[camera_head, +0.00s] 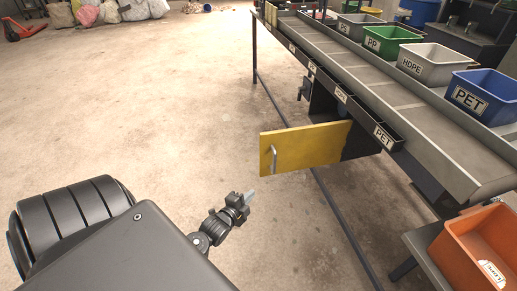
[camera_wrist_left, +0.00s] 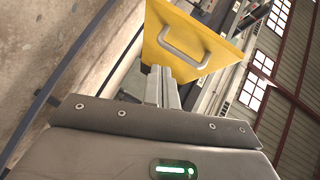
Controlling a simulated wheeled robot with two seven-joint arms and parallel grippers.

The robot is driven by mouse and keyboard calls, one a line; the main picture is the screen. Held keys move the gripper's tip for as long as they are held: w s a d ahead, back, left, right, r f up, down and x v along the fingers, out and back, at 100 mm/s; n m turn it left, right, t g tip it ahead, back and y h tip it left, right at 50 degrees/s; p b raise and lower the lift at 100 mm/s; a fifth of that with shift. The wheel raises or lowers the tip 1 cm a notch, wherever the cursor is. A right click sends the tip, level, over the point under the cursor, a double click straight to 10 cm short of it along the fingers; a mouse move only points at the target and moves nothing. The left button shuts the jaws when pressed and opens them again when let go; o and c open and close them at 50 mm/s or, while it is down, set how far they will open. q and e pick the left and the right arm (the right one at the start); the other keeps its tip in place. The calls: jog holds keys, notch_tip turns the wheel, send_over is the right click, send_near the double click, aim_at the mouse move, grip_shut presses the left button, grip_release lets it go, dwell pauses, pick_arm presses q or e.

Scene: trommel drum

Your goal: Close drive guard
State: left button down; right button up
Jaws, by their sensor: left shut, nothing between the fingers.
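The drive guard (camera_head: 305,147) is a yellow panel with a grey bar handle (camera_head: 273,158) near its left edge. In the head view it stands swung out from a dark housing (camera_head: 357,139) under the conveyor. My left gripper (camera_head: 250,196) is below and left of the panel, shut and empty. In the left wrist view the shut fingers (camera_wrist_left: 162,84) point at the yellow guard (camera_wrist_left: 165,55), just below its handle (camera_wrist_left: 186,50). I cannot tell whether the fingertips touch the panel. My right gripper is not in view.
The sorting conveyor (camera_head: 400,84) runs along the right with labelled bins, including a blue PET bin (camera_head: 483,96). An orange bin (camera_head: 480,248) stands at lower right. A floor-level rail (camera_head: 340,222) runs below the conveyor. Open concrete floor lies to the left.

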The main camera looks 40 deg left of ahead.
pick_arm(q)
notch_tip(320, 180, up, 9)
jog(key=a+m+t+b, duration=0.1)
jog(key=a+m+t, duration=0.1)
jog(key=m+t, duration=0.1)
send_near(264, 145)
jog(key=w+d, duration=0.3)
jog(key=w+a, duration=0.2)
jog(key=a, duration=0.1)
jog(key=shift+w+r+y, duration=0.1)
jog(key=shift+r+y, duration=0.05)
jog(key=shift+y, duration=0.15)
jog(key=shift+w+a, duration=0.25)
jog(key=shift+a, duration=0.05)
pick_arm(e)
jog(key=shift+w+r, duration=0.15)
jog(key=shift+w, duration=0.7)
